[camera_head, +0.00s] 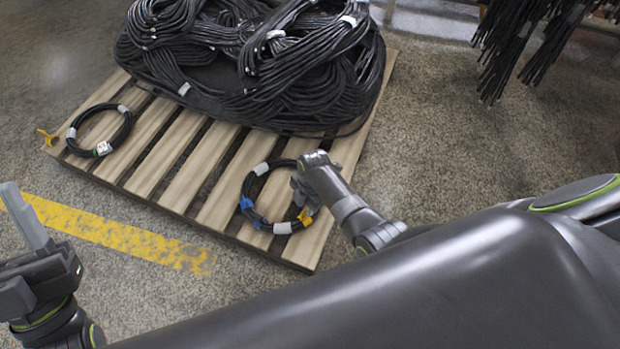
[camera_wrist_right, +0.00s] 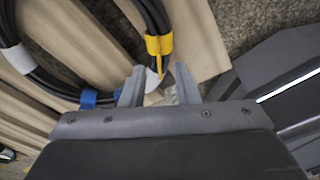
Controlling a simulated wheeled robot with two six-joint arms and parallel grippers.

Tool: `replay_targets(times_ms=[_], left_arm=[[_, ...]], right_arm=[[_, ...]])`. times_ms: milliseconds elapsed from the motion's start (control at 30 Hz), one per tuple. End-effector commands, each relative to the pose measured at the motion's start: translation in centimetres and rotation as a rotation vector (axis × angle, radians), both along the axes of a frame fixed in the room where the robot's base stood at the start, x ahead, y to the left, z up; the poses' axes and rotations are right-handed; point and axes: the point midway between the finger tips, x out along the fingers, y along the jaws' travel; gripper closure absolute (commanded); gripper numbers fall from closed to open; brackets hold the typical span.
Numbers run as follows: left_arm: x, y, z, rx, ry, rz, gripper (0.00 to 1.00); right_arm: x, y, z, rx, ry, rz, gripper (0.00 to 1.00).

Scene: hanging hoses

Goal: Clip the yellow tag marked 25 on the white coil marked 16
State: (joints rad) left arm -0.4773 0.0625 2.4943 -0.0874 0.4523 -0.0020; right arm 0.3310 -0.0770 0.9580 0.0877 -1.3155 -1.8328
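A black coil (camera_head: 262,215) with white bands and blue tags lies at the pallet's front right. A yellow tag (camera_head: 305,217) sits around its right side, and that tag also shows in the right wrist view (camera_wrist_right: 158,44). My right gripper (camera_head: 304,190) is at this coil's right edge. In the right wrist view its two fingers (camera_wrist_right: 160,84) are apart, with the tag's lower end just beyond the gap. A second black coil (camera_head: 73,133) with white bands lies at the left, with another yellow tag (camera_head: 47,137) at its outer edge. Markings are unreadable. My left gripper (camera_head: 18,248) is open and empty at lower left.
The wooden pallet (camera_head: 165,160) carries a large heap of black hoses (camera_head: 285,75) at the back. More hoses hang (camera_head: 510,40) at the upper right. Yellow floor tape (camera_head: 120,236) runs in front of the pallet. My arm covers much of the lower right.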

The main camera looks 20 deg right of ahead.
Motion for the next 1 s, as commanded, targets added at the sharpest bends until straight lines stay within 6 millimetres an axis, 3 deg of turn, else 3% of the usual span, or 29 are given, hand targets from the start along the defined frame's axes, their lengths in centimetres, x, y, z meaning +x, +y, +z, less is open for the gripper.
replay_targets(times_ms=[33,100,500,700,1000], left_arm=[[0.0,0.0,1.4,0.0,0.0,0.0,0.5],[0.0,0.0,2.3,0.0,0.0,0.0,0.5],[0.0,0.0,6.3,0.0,0.0,0.0,0.5],[0.0,0.0,6.8,0.0,0.0,0.0,0.5],[0.0,0.0,6.8,0.0,0.003,0.0,0.5]], right_arm=[[0.1,-0.2,1.8,0.0,-0.002,0.0,0.72],[0.2,-0.4,3.4,0.0,-0.003,0.0,0.72],[0.6,-1.6,11.4,0.0,-0.002,0.0,0.72],[0.7,-1.8,13.0,0.0,0.0,0.0,0.72],[0.6,-1.9,13.1,0.0,-0.001,-0.003,0.72]])
